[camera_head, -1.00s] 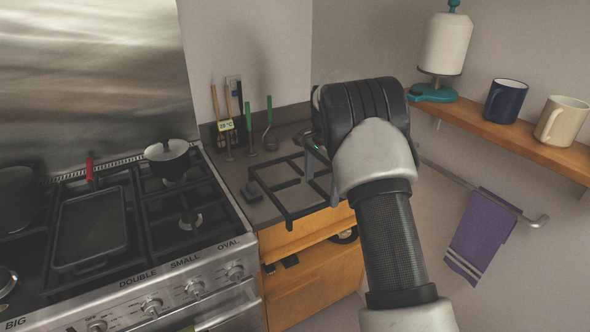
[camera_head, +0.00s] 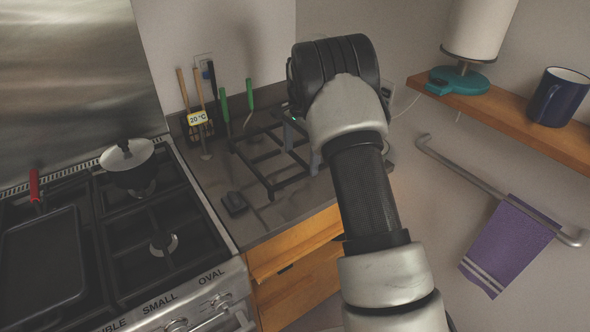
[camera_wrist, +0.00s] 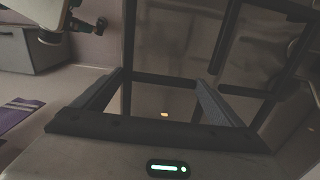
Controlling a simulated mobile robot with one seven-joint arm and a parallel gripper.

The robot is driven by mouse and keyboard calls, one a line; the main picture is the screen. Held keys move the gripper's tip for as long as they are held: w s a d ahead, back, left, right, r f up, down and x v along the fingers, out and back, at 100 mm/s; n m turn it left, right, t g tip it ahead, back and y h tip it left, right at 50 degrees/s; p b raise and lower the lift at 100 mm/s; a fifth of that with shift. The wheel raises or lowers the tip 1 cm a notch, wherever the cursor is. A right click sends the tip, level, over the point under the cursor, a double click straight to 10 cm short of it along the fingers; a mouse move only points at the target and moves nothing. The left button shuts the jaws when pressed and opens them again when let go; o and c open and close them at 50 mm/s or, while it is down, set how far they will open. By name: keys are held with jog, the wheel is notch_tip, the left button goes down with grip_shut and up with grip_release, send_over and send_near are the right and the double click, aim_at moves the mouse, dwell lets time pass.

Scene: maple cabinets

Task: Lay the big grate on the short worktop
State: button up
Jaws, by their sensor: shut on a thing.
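The big grate (camera_head: 268,156), an open frame of dark bars, is over the short worktop (camera_head: 213,176), a grey top right of the stove. A shadow falls on the worktop by its front edge; I cannot tell for sure whether any bar touches. My gripper (camera_head: 302,143) is shut on the grate's right part, with the wrist hiding that side in the head view. In the wrist view the grate's bars (camera_wrist: 165,79) run between and beyond my gripper's fingers (camera_wrist: 160,92).
A small dark block (camera_head: 234,204) lies on the worktop in front of the grate. The stove (camera_head: 165,240) with a lidded pot (camera_head: 130,165) is left. A wooden shelf (camera_head: 500,105) and towel rail (camera_head: 470,175) are right.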

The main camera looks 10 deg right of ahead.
jog(key=shift+f, duration=3.2)
jog(key=shift+f, duration=0.15)
jog(key=o, duration=1.6)
jog(key=shift+c, duration=0.2)
jog(key=shift+p, duration=0.3)
